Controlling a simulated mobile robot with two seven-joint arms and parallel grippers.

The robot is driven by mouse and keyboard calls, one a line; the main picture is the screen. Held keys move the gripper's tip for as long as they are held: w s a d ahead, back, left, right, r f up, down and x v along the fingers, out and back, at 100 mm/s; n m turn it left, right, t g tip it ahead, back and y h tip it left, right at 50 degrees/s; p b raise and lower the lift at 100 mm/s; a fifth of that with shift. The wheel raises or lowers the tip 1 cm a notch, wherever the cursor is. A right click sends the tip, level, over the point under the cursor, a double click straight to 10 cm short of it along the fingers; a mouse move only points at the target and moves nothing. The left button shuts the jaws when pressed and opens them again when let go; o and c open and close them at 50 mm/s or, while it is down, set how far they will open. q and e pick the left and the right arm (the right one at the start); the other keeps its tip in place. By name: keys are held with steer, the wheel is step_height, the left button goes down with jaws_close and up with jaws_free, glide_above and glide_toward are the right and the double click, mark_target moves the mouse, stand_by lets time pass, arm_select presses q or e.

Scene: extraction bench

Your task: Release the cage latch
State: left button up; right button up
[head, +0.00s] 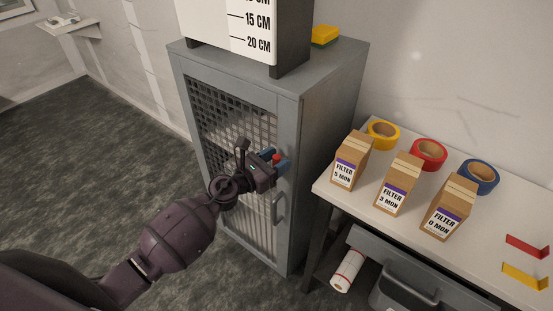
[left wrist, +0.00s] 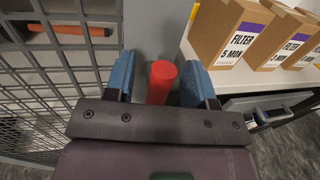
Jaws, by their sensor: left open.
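The cage is a grey metal cabinet (head: 318,125) with a mesh door (head: 232,113). A red cylindrical knob, apparently the cage latch (head: 276,157), is on the door's right side above a grey pull handle (head: 278,207). In the left wrist view the red latch knob (left wrist: 161,82) stands between the two blue fingers of my left gripper (left wrist: 160,76). The fingers are open with a gap on each side of the knob. In the head view my left gripper (head: 273,163) is at the door front, partly covering the knob. My right gripper is not in view.
To the right, a white-topped bench (head: 325,183) holds filter boxes (head: 397,183) and tape rolls (head: 429,154). An orange bar (left wrist: 70,30) shows behind the mesh. The floor at left is clear.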

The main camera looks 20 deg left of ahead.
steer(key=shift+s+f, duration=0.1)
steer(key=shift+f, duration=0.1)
arm_select(q)
steer(key=shift+c, duration=0.6)
steer(key=c, duration=0.8)
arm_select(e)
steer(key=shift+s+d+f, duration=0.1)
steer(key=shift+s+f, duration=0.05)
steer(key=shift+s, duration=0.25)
